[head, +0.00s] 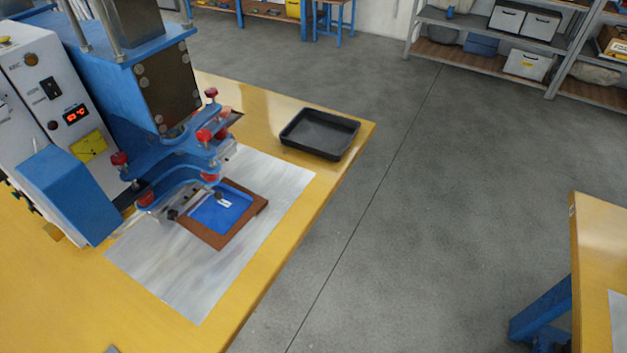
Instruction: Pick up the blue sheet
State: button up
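The blue sheet (212,217) lies flat on a brown board (247,222) at the front of a blue press (165,155). A small white mark or piece shows on the sheet. The press's parts with red knobs stand over the board's back left side and hide part of it. My gripper is not in the head view, so its place and state do not show.
The board rests on a pale grey mat (190,290) on a yellow table (255,285). An empty black tray (320,135) sits near the table's right edge. Another table (597,235) stands at right. Shelves (480,35) stand at the back; the grey floor between is clear.

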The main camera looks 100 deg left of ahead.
aim_at(219, 216)
jog(key=z, duration=3.45)
jog(key=k, duration=2.7)
jog(key=z, duration=0.1)
